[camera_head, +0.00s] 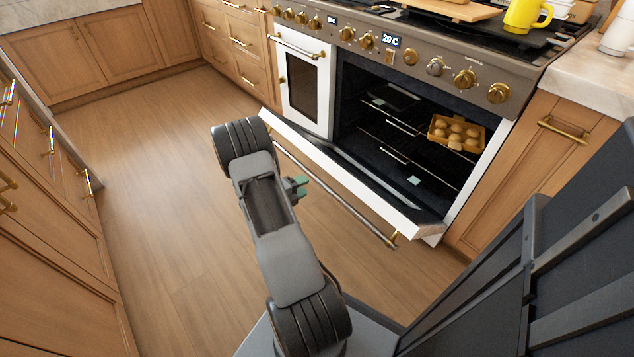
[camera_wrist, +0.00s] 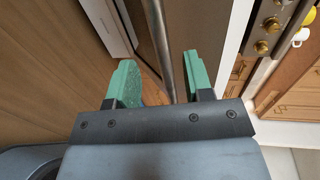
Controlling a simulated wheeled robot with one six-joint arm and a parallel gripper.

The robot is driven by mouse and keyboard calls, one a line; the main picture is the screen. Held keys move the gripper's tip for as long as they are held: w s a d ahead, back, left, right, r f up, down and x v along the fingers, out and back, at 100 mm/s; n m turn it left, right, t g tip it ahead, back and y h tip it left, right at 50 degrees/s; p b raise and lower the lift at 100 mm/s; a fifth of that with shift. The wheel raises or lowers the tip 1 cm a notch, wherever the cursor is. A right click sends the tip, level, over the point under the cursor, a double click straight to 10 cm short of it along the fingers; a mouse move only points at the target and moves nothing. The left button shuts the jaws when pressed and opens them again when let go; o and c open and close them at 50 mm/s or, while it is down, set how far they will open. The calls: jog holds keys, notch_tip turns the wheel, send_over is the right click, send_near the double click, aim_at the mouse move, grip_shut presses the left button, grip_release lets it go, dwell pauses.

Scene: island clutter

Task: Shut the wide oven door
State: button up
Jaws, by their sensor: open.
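The wide oven door (camera_head: 405,216) is hinged along its bottom and hangs partly open, tilted outward from the oven (camera_head: 400,58). Its long metal handle (camera_head: 335,193) runs along the outer side and shows in the wrist view (camera_wrist: 160,43) as a grey bar. My gripper (camera_head: 298,187) is in front of the door, near the handle, with part of it hidden behind my arm in the head view. In the wrist view its green fingers (camera_wrist: 163,82) are apart, and the bar appears between them. I cannot tell whether they touch it.
A tray of round buns (camera_head: 438,133) sits on a rack inside the oven. The narrow oven door (camera_head: 303,85) on the left is shut. Wooden cabinets (camera_head: 60,240) line the left side. The wooden floor (camera_head: 160,190) between them is clear. A yellow mug (camera_head: 522,15) stands on the stovetop.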

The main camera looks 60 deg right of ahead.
aim_at(315, 180)
jog(key=b+x, duration=0.1)
jog(key=x, duration=0.6)
jog(key=shift+c, duration=0.2)
grip_shut()
dwell(0.4)
